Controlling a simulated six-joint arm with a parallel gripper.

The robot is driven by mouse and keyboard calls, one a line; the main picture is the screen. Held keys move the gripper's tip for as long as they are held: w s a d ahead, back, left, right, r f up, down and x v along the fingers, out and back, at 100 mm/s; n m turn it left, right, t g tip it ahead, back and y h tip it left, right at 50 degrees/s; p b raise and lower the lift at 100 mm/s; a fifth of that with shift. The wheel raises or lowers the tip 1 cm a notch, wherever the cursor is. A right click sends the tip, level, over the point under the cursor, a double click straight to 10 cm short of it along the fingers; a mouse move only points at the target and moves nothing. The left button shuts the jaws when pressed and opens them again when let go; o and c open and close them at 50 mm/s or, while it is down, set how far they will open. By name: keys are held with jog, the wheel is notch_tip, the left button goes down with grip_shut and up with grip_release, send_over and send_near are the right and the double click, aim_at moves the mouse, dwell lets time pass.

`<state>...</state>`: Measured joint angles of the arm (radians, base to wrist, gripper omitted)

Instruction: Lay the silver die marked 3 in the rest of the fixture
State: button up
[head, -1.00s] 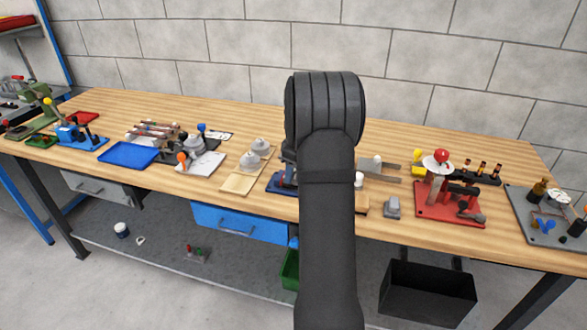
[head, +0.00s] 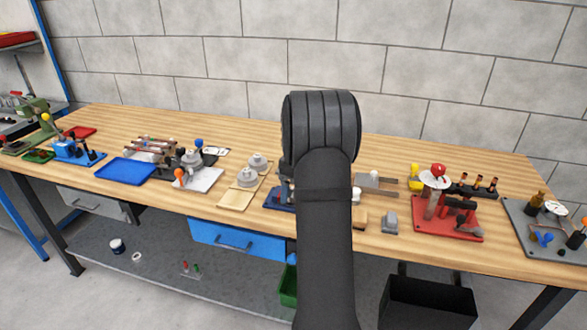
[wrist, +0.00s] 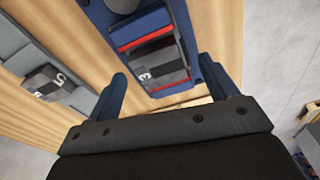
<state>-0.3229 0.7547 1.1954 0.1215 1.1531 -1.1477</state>
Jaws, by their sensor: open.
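The grey die marked 3 (wrist: 147,74) lies in the blue fixture (wrist: 207,74) in the wrist view, between two red strips. A dark band crosses the die, and it appears to lie flat in the fixture's recess. My gripper (wrist: 162,70) is open, with one blue finger to the left of the die and one to the right. I see no contact between fingers and die. In the head view the blue fixture (head: 277,198) shows only at its left edge, because my arm covers the rest. The gripper and the die are hidden there.
A grey holder with a block marked 5 (wrist: 58,80) lies to the left in the wrist view. In the head view a wooden board with grey parts (head: 236,199) stands left of the fixture. A red fixture (head: 447,230) and small grey block (head: 390,222) stand to the right.

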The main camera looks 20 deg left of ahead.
notch_tip(320, 180, up, 17)
jog(key=d, duration=0.2)
jog(key=shift+f, duration=0.15)
jog(key=f, duration=0.5)
jog(key=a+f, duration=0.1)
jog(key=f, duration=0.5)
jog(key=a+f, duration=0.1)
jog(key=f, duration=0.5)
jog(key=shift+f, duration=0.25)
jog(key=shift+r, duration=0.1)
